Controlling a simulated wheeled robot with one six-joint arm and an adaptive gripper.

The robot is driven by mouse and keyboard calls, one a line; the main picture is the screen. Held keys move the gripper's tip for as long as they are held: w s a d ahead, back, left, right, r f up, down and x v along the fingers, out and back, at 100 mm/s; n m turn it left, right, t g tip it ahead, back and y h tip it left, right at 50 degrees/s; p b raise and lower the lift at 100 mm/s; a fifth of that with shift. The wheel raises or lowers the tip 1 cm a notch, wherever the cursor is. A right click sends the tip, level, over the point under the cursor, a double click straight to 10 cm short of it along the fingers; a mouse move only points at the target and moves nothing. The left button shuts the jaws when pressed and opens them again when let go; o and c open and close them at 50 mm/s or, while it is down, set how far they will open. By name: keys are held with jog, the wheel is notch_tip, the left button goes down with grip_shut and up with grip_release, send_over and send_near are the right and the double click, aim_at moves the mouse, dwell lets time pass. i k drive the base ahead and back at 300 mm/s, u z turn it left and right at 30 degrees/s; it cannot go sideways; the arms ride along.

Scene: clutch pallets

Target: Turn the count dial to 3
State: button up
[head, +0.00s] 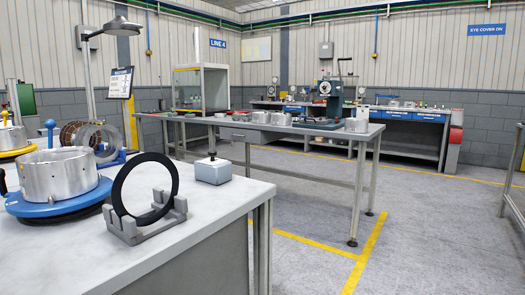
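I cannot make out a count dial with readable numbers in the head view. A small pale grey box (213,171) with a dark upright post on top stands at the right part of the near workbench. A teal machine with a round face (325,87) stands on the bench behind, too small to tell whether it bears a dial. My gripper is not in view.
The near workbench (215,205) holds a black ring (119,189) upright in a grey cradle (129,232), and a metal housing (60,175) on a blue round base (60,202). A long middle table (315,131) stands behind. The grey floor (440,235) at right is clear.

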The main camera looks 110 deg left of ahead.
aim_at(212, 153)
jog(key=u, duration=2.5)
jog(key=i, duration=1.15)
jog(key=u, duration=2.3)
